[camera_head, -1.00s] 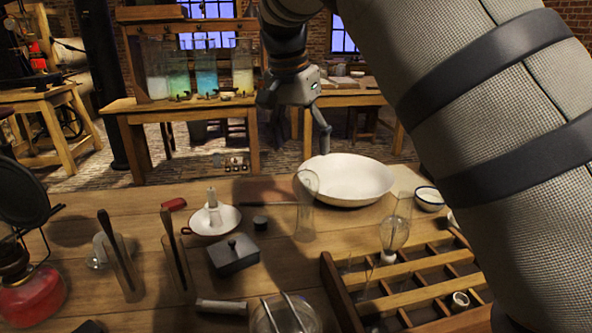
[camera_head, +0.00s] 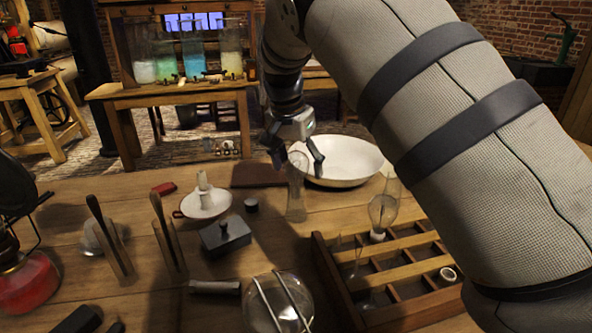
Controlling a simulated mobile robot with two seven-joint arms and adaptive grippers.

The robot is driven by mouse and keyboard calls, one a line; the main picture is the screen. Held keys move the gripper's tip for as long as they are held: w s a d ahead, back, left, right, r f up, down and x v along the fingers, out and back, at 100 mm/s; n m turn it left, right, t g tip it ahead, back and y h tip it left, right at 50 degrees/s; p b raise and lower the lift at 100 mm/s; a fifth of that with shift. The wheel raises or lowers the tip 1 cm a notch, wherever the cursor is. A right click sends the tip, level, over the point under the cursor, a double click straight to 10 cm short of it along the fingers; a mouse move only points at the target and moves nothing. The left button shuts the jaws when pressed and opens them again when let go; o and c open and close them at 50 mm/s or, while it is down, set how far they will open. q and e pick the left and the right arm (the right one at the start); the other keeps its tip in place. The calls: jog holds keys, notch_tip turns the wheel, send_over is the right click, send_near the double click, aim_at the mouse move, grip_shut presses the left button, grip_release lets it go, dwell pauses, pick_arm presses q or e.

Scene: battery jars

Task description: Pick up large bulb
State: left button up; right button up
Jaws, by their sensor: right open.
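A large clear glass bulb (camera_head: 383,211) with a narrow top and a pale base stands upright at the back of a wooden compartment box (camera_head: 330,285), right of centre. My right gripper (camera_head: 297,166) is open and empty. It hangs left of the bulb, apart from it, in front of the white basin and over the top of a clear glass cylinder (camera_head: 296,200). I cannot tell whether it touches the cylinder. My right arm crosses the right side of the view and hides part of the table there. My left gripper is not in view.
A wide white basin (camera_head: 352,160) sits behind the gripper. A round glass vessel (camera_head: 262,312) with metal rods stands at the front. A candle dish (camera_head: 206,204), a dark lidded box (camera_head: 225,236) and a red lamp (camera_head: 28,285) stand to the left.

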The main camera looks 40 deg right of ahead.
jog(key=c, duration=1.1)
